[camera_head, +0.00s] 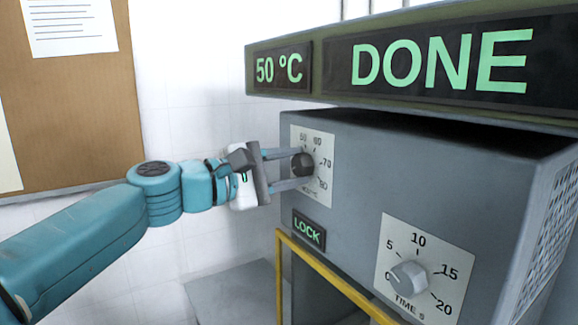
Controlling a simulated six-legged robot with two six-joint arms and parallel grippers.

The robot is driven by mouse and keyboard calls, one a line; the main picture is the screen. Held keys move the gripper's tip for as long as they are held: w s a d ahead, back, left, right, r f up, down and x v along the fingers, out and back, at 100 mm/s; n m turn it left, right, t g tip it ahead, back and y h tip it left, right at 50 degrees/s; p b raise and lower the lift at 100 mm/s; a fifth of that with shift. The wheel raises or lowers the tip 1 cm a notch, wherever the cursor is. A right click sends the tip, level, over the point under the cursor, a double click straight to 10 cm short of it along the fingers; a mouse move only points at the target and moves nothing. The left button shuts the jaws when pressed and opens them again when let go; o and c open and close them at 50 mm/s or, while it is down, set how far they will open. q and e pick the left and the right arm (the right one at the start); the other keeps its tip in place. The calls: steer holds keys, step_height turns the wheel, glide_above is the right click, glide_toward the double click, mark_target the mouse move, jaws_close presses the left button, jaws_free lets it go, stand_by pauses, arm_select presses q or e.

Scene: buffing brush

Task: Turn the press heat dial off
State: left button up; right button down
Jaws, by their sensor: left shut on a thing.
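The heat dial (303,164) is a dark round knob on a white scale plate on the grey press (370,170). The plate shows marks such as 50, 60, 70 and 80. My left gripper (298,167) comes in from the left, with its two fingers above and below the knob, shut on it. The fingers hide part of the scale, and I cannot tell exactly where the knob points. The temperature display (279,68) reads 50 °C. My right gripper is not in view.
A large display (432,62) reads DONE above the press. A time dial (409,276) sits lower right, and a LOCK sign (308,230) glows below the heat dial. A yellow rail (325,272) runs along the press front. A corkboard (75,100) hangs at left.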

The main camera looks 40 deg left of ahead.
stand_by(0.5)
arm_select(q)
steer(key=o, duration=1.1)
steer(key=shift+c, duration=0.2)
steer(key=shift+s, duration=0.1)
steer(key=b+v, duration=0.5)
steer(key=v, duration=1.1)
steer(key=shift+s+a, duration=0.1)
steer(key=shift+s, duration=0.05)
